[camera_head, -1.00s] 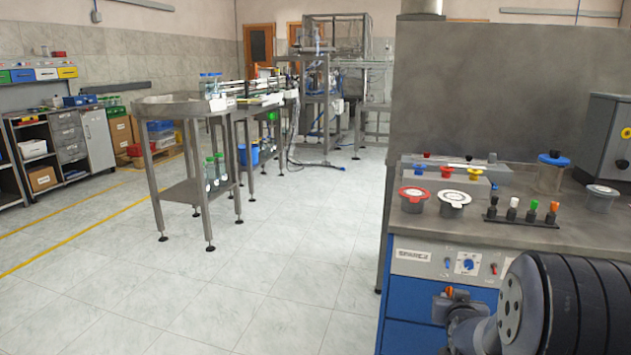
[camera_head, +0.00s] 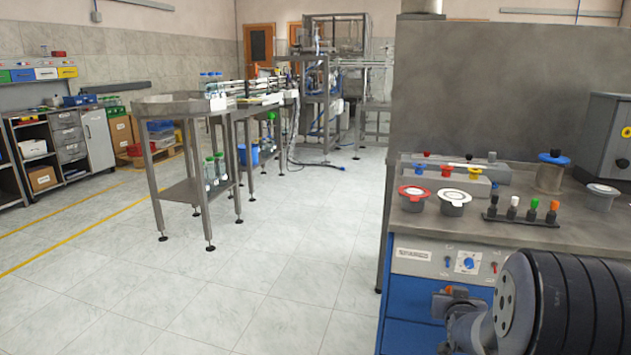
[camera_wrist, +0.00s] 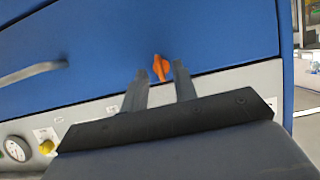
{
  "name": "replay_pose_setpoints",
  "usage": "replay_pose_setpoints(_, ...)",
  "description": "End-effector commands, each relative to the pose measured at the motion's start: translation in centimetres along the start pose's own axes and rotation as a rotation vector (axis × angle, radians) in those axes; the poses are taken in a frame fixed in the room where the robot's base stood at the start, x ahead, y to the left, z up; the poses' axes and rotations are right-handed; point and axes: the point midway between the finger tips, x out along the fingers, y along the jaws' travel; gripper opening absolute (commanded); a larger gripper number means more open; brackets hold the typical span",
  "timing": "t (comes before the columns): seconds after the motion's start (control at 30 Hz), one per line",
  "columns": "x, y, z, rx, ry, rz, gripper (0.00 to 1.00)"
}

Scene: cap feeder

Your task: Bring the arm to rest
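My arm shows at the lower right of the head view, in front of the blue cabinet (camera_head: 410,300); the gripper's fingers cannot be made out there. In the wrist view my gripper (camera_wrist: 158,80) shows two dark fingers standing apart with a gap between them.
The workbench (camera_head: 580,235) carries a red-rimmed pot (camera_head: 412,200), a white-lidded pot (camera_head: 454,201) and a rack of coloured-top pieces (camera_head: 520,220). A steel table (camera_head: 180,105) stands at left. The floor (camera_head: 270,270) between is clear.

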Motion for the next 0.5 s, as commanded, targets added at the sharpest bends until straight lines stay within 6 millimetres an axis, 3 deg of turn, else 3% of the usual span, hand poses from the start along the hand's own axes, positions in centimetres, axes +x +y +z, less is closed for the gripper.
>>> replay_pose_setpoints(0.03, 1.16, -0.02, 0.23, 0.0, 0.0, 0.0, 0.27)
replay_pose_setpoints(0.5, 0.76, 0.25, -0.41, 0.195, -0.002, -0.08, 0.27)
